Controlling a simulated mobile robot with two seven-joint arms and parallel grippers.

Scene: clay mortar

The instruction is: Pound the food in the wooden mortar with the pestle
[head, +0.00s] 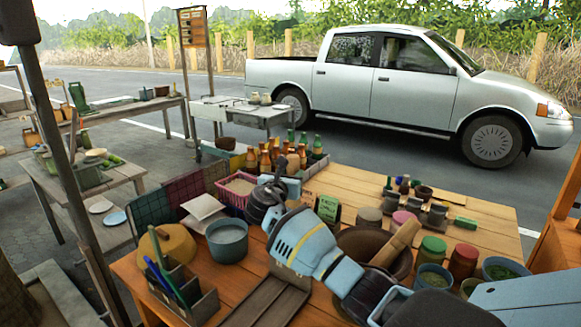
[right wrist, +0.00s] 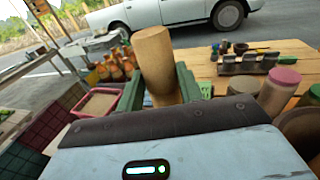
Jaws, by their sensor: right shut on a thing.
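My right arm reaches across the table in the head view, and my right gripper (head: 289,184) is at its far end, left of the brown mortar. In the right wrist view my right gripper (right wrist: 160,92) is shut on a light wooden pestle (right wrist: 153,58), which stands nearly upright between green fingers. A brown knob (head: 292,161) above the gripper in the head view looks like its top. The mortar (head: 347,240) is partly hidden by my forearm; another thick wooden stick (head: 397,243) leans in it. Its contents are hidden. My left gripper is not in view.
Lidded jars (head: 432,250) and a row of small pots (head: 370,217) stand to the right. The table's far right (head: 485,215) is mostly clear.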

